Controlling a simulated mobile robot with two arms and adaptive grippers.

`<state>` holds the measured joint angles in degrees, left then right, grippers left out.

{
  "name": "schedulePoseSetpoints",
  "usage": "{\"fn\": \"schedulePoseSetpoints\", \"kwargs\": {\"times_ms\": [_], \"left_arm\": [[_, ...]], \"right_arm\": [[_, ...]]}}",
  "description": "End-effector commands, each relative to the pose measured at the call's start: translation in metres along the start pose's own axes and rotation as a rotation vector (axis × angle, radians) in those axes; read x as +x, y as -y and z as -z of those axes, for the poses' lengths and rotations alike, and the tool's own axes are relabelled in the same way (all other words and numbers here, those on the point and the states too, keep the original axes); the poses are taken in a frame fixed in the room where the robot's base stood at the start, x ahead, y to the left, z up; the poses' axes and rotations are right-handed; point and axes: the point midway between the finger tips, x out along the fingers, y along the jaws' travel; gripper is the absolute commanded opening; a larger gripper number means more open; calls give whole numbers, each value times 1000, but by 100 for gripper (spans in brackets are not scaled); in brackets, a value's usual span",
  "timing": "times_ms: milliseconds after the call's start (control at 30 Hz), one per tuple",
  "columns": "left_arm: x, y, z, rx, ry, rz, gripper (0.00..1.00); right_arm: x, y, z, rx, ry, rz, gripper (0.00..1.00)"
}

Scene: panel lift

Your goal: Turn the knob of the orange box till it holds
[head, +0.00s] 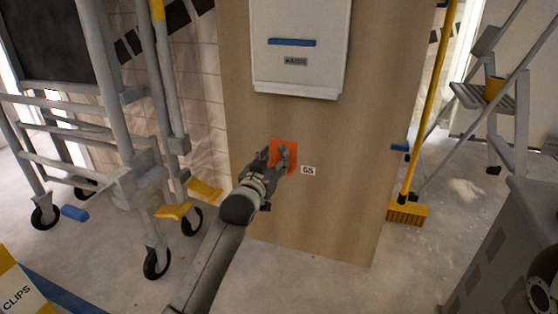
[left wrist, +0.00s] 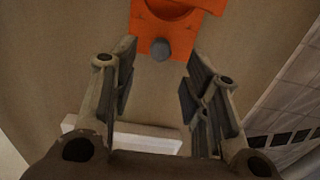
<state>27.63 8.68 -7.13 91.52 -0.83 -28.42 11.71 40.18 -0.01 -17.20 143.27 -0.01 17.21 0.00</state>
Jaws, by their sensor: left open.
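The orange box (head: 291,152) is mounted low on a wooden panel, left of a small "G5" label. In the left wrist view the orange box (left wrist: 178,22) is at the top, partly cut off by the frame edge. A round grey knob (left wrist: 160,49) shows at its edge. My left gripper (head: 279,154) is in front of the box in the head view and covers part of it. In the left wrist view my left gripper (left wrist: 157,92) is open, its fingers apart on either side below the knob, with nothing between them. My right gripper is not in view.
A white cabinet (head: 300,60) hangs on the wooden panel (head: 330,215) above the box. A wheeled grey frame (head: 125,150) stands left. A yellow broom (head: 407,213) and a stepladder (head: 490,100) stand right. A grey machine (head: 510,250) is at lower right.

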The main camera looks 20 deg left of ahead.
Motion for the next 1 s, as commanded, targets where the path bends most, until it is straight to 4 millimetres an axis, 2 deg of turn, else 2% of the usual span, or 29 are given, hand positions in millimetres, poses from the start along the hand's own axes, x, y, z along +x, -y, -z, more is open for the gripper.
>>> {"fn": "schedulePoseSetpoints", "kwargs": {"times_ms": [33, 300, 733, 1000], "left_arm": [[8, 0, -4, 0, -1, 0, 43], [37, -1, -2, 1, -1, -1, 43], [44, 0, 0, 1, 1, 0, 43], [43, 0, 0, 1, 1, 0, 8]], "right_arm": [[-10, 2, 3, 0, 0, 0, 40], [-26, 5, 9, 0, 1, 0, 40], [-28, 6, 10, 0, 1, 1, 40], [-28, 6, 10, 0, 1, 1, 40]]}}
